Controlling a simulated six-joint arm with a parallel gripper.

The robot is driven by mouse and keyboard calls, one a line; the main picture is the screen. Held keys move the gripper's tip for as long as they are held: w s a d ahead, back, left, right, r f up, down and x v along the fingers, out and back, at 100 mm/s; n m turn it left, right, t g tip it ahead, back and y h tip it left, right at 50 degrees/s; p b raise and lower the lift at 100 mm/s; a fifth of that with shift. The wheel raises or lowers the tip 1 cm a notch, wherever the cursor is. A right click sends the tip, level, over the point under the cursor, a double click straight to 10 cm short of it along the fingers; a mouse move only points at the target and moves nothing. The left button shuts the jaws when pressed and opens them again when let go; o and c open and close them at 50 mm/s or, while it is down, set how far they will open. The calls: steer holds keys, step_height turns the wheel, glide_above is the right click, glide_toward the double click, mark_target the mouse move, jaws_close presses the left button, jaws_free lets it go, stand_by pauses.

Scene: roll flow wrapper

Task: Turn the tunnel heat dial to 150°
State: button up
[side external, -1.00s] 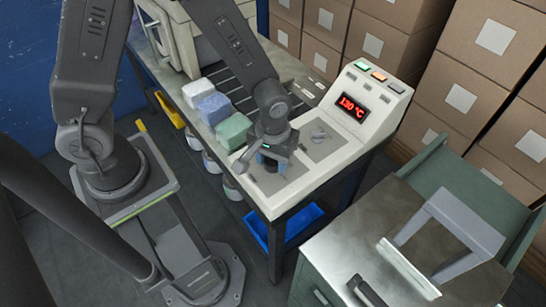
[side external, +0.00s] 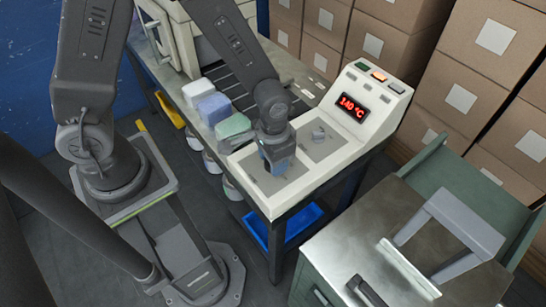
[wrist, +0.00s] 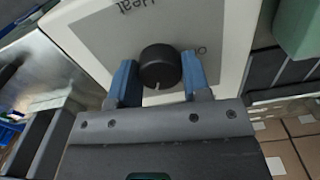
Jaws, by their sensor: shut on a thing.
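The heat dial (wrist: 160,67) is a round black knob on a grey plate (wrist: 109,37) lettered "Heat" in the wrist view. My gripper (wrist: 158,78) has its two blue fingers on opposite sides of the dial, shut on it. In the side view my gripper (side external: 279,166) reaches down to the near-left plate of the control panel (side external: 318,160) and hides the dial. The red display (side external: 352,106) on the panel reads 140 °C.
Indicator lamps (side external: 379,76) line the panel's top; the middle one glows orange. White, blue and green blocks (side external: 233,126) sit close left. A metal-topped cabinet (side external: 358,235) stands at right.

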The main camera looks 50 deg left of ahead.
stand_by(0.3)
steer(key=o, duration=0.9)
step_height(320, 180, up, 14)
steer(key=shift+f, duration=0.1)
steer(key=s+a+r+t, duration=0.2)
steer(key=s+a+r, duration=0.1)
steer(key=s+a+r+n+t, duration=0.1)
steer(key=s+a+r, duration=0.2)
steer(key=r, duration=0.1)
steer(key=s+a+r+t, duration=0.2)
steer(key=s+a+r, duration=0.1)
steer(key=shift+s+a+r+t, duration=0.1)
steer(key=shift+r+t, duration=0.2)
steer(key=shift+r, duration=0.05)
